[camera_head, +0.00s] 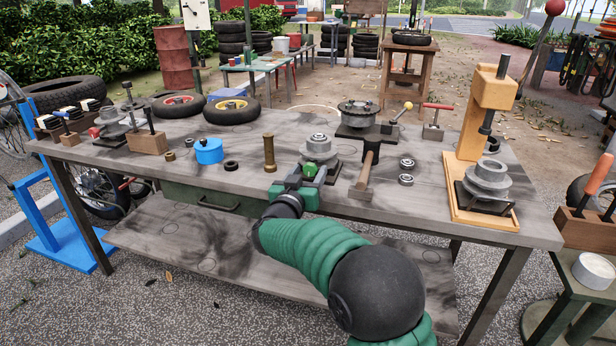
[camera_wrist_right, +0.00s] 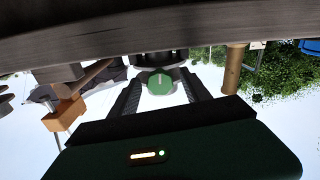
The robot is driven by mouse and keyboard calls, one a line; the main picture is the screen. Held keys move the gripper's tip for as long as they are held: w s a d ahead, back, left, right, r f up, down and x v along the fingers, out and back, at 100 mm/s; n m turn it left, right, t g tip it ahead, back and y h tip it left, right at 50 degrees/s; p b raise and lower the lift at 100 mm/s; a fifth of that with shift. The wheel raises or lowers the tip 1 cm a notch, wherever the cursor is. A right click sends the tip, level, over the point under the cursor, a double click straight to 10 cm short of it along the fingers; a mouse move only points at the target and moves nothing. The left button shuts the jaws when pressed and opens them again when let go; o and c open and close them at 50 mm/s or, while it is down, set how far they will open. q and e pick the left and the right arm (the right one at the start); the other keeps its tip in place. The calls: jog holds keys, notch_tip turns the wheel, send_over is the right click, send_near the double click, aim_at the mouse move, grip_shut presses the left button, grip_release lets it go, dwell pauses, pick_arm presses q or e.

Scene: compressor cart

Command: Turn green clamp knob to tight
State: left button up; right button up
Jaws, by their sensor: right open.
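The green clamp knob (camera_head: 310,168) is at the front of a grey metal stepped fixture (camera_head: 318,149) near the table's middle. In the right wrist view the knob (camera_wrist_right: 160,84) is a round green face with a pale line, pointing up and down in the picture. My right gripper (camera_head: 303,179) reaches in from the front edge. In the wrist view its two fingers (camera_wrist_right: 161,87) are open, one on each side of the knob, with the knob between their tips. Whether they touch it I cannot tell. My left gripper is not in view.
A wooden press (camera_head: 485,120) stands at the right. The bench edge crosses the top of the wrist view.

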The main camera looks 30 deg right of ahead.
grip_shut()
jog(key=shift+m, duration=0.3)
jog(key=m+p, duration=0.1)
jog(key=m, duration=0.1)
jog(key=shift+m, duration=0.3)
jog(key=m, duration=0.2)
jog(key=shift+m, duration=0.4)
jog(key=m, duration=0.4)
jog(key=shift+f+b, duration=0.2)
jog(key=shift+b, duration=0.15)
jog(key=m+b, duration=0.2)
jog(key=m, duration=0.4)
jog(key=shift+b, duration=0.3)
jog(key=shift+m, duration=0.4)
